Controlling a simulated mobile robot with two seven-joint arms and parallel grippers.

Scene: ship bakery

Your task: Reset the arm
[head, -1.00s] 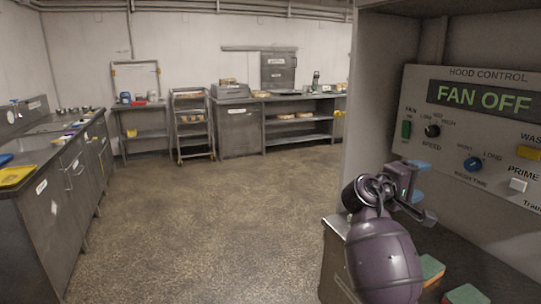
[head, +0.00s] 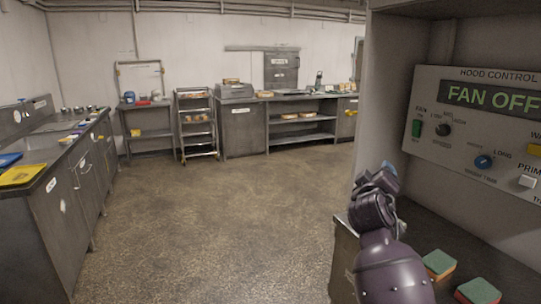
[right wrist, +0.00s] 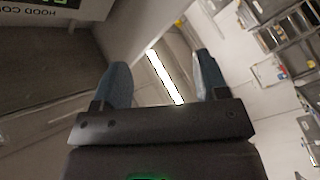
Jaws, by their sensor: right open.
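My right arm comes up from the bottom right of the head view, and its gripper (head: 388,172) is mostly hidden behind the wrist, with a bit of blue fingertip showing. In the right wrist view the right gripper (right wrist: 161,85) is open, its two blue fingers wide apart with nothing between them. The hood control panel (head: 480,130) is to the right of the arm and apart from it; its display reads "FAN OFF". My left gripper is not in view.
Two sponges, one (head: 439,264) nearer the arm and another (head: 478,291) at the bottom, lie on the counter below the panel. A steel counter (head: 60,190) runs along the left. A wheeled rack (head: 197,125) stands at the back. The middle floor is clear.

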